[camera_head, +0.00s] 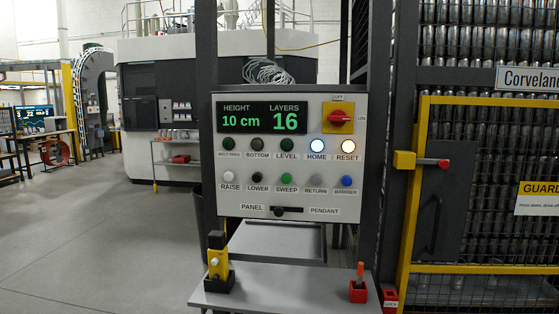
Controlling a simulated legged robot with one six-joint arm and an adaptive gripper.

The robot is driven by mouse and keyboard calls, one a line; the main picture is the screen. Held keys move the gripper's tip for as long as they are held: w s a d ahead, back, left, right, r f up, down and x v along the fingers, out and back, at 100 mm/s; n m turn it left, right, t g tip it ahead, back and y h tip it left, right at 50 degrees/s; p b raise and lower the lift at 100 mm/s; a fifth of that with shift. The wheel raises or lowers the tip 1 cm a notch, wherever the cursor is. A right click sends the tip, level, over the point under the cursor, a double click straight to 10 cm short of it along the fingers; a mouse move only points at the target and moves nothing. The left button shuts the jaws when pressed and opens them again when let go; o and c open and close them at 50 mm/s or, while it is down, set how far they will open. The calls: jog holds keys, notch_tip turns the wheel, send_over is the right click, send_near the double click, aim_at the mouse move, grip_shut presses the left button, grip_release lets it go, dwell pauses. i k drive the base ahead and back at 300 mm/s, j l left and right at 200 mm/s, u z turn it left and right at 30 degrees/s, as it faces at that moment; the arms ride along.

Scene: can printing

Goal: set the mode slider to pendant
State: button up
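The mode slider (279,211) is a small black knob in a short dark horizontal slot at the bottom of the white control panel (226,206). The knob sits at the left end of the slot, on the side of the "PANEL" label (252,207). The "PENDANT" label (324,211) is to the right of the slot. My gripper is not in view, and nothing covers the slider.
Several buttons, a display (262,117) and a red rotary switch (340,118) sit above the slider. A grey shelf (290,290) below holds a yellow-black device (218,262) and a red block (358,292). A yellow-framed mesh guard (407,220) stands right. Open floor (90,235) lies left.

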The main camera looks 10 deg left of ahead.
aim_at(278, 211)
jog(key=i+j, duration=0.3)
jog(key=i, duration=0.2)
jog(key=i+j+u, duration=0.15)
jog(key=i+j, duration=0.15)
jog(key=i, duration=0.15)
